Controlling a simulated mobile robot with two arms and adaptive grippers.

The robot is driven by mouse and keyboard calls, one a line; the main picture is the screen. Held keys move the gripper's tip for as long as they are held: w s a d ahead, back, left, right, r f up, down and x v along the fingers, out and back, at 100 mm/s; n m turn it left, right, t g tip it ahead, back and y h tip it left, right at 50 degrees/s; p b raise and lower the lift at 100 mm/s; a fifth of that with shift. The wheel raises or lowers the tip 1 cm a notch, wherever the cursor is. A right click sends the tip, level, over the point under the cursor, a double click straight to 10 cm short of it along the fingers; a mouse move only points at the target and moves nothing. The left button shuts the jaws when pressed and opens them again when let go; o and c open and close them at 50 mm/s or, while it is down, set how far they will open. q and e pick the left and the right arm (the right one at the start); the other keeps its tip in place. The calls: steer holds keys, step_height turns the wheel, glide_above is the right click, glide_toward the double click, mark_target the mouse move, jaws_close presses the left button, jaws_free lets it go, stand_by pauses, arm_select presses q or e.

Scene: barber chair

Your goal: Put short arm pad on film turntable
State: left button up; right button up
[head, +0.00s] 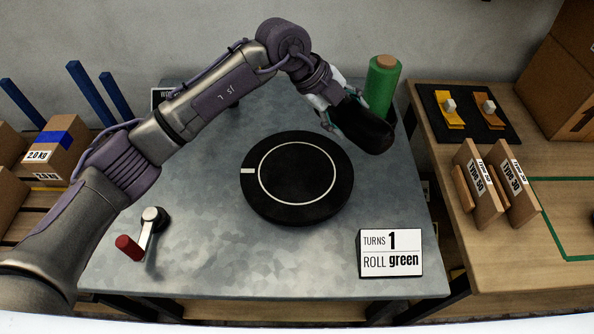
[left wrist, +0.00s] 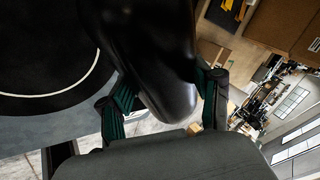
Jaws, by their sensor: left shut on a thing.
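The short arm pad (head: 368,128) is a dark, rounded pad held in my left gripper (head: 334,112), which is shut on it. In the head view the pad hangs to the upper right of the film turntable (head: 331,203), in front of the green roll. In the left wrist view the glossy black pad (left wrist: 165,85) lies between the two green-lined fingers (left wrist: 165,95). The turntable is a black disc with a white ring and a white mark on its left edge. It is bare, and part of it shows in the left wrist view (left wrist: 45,112). My right gripper is not in view.
A green roll (head: 381,85) stands behind the pad. A crank with a red handle (head: 130,247) is at the front left, and a sign reading "TURNS 1 ROLL green" (head: 390,253) at the front right. A wooden table with labelled boards (head: 479,188) is on the right. Cartons (head: 52,152) stand at left.

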arm_select(q)
steer(key=shift+w+n, duration=0.1)
steer(key=shift+n, duration=0.2)
steer(key=s+a+f, duration=0.1)
steer(key=a+f, duration=0.1)
steer(key=a, duration=0.1)
steer(key=s+a+f, duration=0.1)
steer(key=a+f, duration=0.1)
steer(key=a, duration=0.2)
steer(key=a+f+p, duration=0.1)
steer(key=a+f, duration=0.1)
steer(key=a, duration=0.2)
steer(key=shift+s+f, duration=0.4)
step_height(320, 180, down, 4)
steer(key=shift+f, duration=0.1)
steer(key=o, duration=1.4)
steer(key=shift+a, duration=0.1)
steer(key=v, duration=1.2)
steer(key=shift+s, duration=0.25)
